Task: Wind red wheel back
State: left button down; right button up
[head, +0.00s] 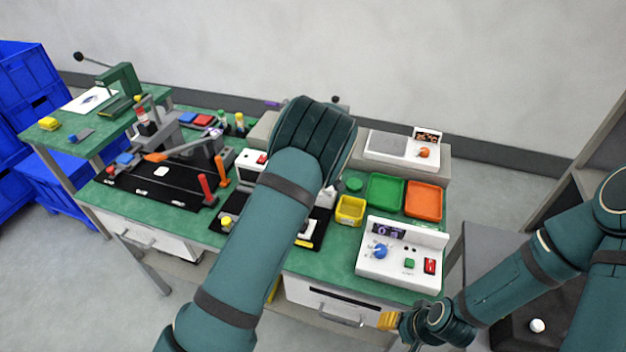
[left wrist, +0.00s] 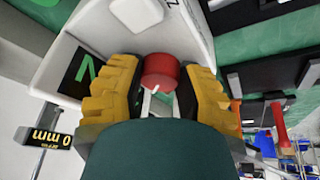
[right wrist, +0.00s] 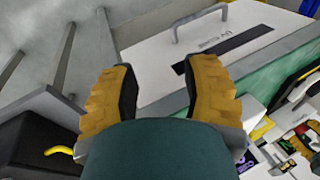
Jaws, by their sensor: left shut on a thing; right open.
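The red wheel (left wrist: 161,72) is a small red knob with a white mark, on a white box (left wrist: 65,35). In the left wrist view it sits between the two yellow fingers of my left gripper (left wrist: 160,66), which is shut on it. In the head view my left forearm and wrist hide the wheel and this gripper. My right gripper (right wrist: 162,68) is open and empty, in front of a white drawer (right wrist: 215,50). In the head view my right gripper (head: 390,321) is low, near the bench's front right corner.
The green bench (head: 205,237) carries a white console with a blue knob (head: 380,251), a green tray (head: 386,190), an orange tray (head: 424,200) and a yellow bin (head: 350,210). A black fixture with a red-handled lever (head: 207,188) stands left. Blue crates (head: 25,85) are far left.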

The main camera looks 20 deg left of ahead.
pick_arm(q)
jog(key=shift+f+n+g, duration=0.15)
jog(key=shift+n+g, duration=0.25)
jog(key=shift+n, duration=0.8)
jog(key=shift+y, duration=0.3)
jog(key=shift+s, duration=0.1)
jog(key=c, duration=0.8)
grip_release()
jog(key=shift+r, duration=0.2)
jog(key=shift+d+r, duration=0.1)
jog(key=shift+r, duration=0.1)
jog(key=v, duration=0.7)
jog(key=shift+d+r, duration=0.1)
